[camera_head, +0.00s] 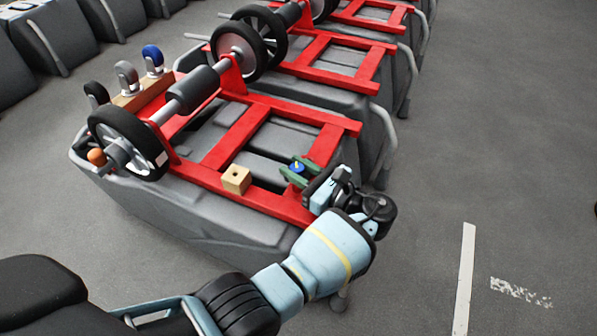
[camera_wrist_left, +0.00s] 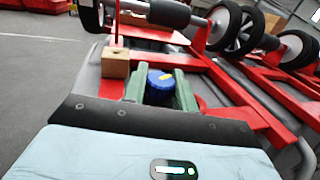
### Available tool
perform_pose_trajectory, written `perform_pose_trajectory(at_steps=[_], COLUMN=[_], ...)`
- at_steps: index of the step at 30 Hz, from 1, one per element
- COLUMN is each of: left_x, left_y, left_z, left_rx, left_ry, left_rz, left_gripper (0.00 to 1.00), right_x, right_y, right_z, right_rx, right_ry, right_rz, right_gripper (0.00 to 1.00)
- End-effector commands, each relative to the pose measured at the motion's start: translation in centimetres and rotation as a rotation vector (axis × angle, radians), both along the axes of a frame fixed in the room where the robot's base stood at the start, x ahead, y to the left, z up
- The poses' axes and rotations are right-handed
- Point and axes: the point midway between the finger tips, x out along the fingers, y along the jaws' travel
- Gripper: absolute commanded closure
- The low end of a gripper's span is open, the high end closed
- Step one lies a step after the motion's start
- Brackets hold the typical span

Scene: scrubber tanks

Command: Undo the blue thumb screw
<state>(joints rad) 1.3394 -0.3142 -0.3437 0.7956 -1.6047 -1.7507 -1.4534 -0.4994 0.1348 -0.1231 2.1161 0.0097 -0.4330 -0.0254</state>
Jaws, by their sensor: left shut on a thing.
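The blue thumb screw (camera_head: 297,167) has a round blue head with a yellow mark. It sits at the near right part of the red frame (camera_head: 262,201) on the grey tank. My left gripper (camera_head: 299,171) is at it, with green fingers on both sides of the head. In the left wrist view the blue thumb screw (camera_wrist_left: 160,86) shows between the two green fingers of the left gripper (camera_wrist_left: 160,90), which are shut on it. What lies under the screw head is hidden. My right gripper is not in view.
A wooden block (camera_head: 236,180) with a hole stands left of the screw; it also shows in the left wrist view (camera_wrist_left: 115,64). A wheeled axle (camera_head: 198,88) lies across the frame behind. More tanks stand farther back. The floor at right is clear.

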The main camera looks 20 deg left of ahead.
Motion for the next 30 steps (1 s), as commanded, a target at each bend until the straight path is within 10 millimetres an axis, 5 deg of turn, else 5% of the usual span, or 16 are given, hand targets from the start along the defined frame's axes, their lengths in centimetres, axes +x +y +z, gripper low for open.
perform_pose_trajectory(at_steps=[18,19,23,30], left_x=[-0.14,-0.13,-0.1,-0.04], left_y=[0.07,0.07,0.06,0.04], left_z=[-0.34,-0.33,-0.25,-0.12], left_rx=[-0.004,-0.004,-0.003,-0.001], left_ry=[0.007,0.007,0.005,0.002], left_rz=[0.04,0.04,0.04,0.039], left_gripper=[0.95,0.68,0.51,0.51], right_x=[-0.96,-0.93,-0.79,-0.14], right_y=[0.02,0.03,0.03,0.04], right_z=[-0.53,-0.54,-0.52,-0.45], right_rx=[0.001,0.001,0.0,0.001], right_ry=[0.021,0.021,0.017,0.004], right_rz=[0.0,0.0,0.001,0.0], right_gripper=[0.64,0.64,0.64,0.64])
